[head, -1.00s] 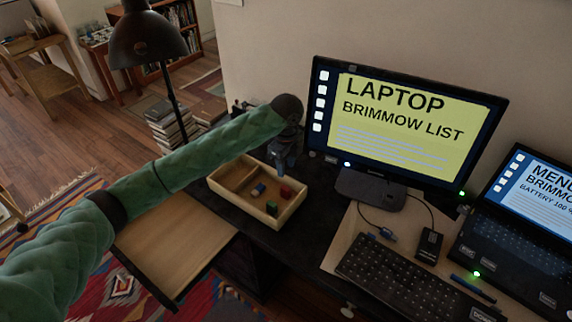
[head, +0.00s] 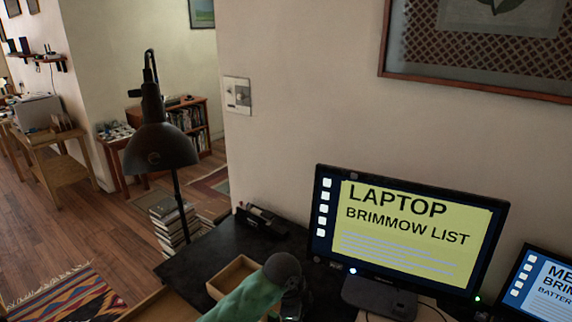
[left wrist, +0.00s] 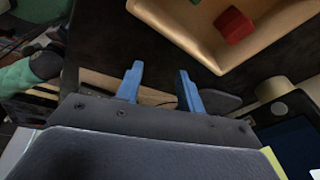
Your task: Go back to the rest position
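My left gripper (left wrist: 158,72) shows in the left wrist view with its two blue fingers apart and nothing between them. A wooden tray (left wrist: 165,22) with a red block (left wrist: 234,24) lies beyond the fingertips, apart from them. In the head view my green left arm comes in at the bottom, and its dark wrist covers part of the wooden tray (head: 222,278). The left fingers are hidden there. My right gripper is in neither view.
A monitor (head: 402,228) stands right of my left arm, with a laptop (head: 545,285) further right. A black desk lamp (head: 160,145) rises at the left. A dark pen holder (head: 262,220) lies at the back of the desk (head: 205,252). Stacked books (head: 172,226) stand beyond it.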

